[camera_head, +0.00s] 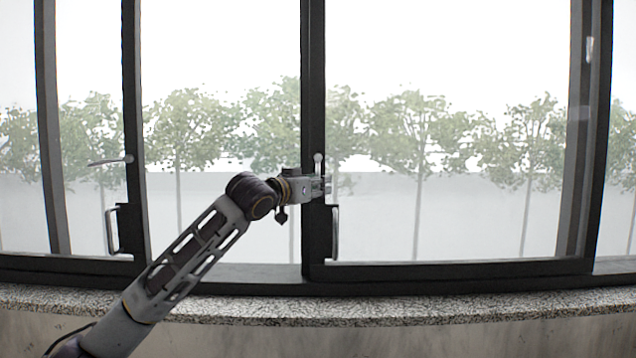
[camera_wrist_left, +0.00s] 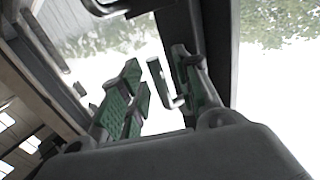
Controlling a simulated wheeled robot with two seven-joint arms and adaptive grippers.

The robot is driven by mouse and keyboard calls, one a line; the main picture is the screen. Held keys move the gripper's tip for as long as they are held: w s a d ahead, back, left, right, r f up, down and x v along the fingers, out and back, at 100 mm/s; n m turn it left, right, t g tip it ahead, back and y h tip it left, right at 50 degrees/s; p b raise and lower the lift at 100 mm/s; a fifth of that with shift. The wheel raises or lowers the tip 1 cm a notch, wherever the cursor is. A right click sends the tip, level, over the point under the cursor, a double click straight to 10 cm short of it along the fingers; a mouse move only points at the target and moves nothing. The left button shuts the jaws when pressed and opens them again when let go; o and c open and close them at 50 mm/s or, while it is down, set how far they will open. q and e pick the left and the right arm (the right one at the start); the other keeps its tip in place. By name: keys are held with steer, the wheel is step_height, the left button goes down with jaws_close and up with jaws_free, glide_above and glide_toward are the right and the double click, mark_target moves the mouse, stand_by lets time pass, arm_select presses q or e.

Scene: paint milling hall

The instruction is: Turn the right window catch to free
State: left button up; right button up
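The right window catch (camera_head: 318,159) is on the dark middle post in the head view. Its visible top end is a small pale metal piece, seemingly upright; its lower part is hidden by my gripper. My left gripper (camera_head: 322,187) is at the post, right at the catch. In the left wrist view its green-padded fingers (camera_wrist_left: 155,97) stand apart, and a bent pale metal piece (camera_wrist_left: 161,84) shows in the gap between them, probably the catch lever. I cannot tell whether the fingers touch it. My right gripper is not in view.
A left catch (camera_head: 108,161) lies roughly level on the left post. Upright pull handles are on the left post (camera_head: 110,230) and below my gripper on the middle post (camera_head: 335,232). A speckled stone sill (camera_head: 420,308) runs below the window, clear of objects.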

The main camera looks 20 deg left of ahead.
arm_select(q)
steer(key=shift+w, duration=0.3)
jaws_close()
stand_by(0.3)
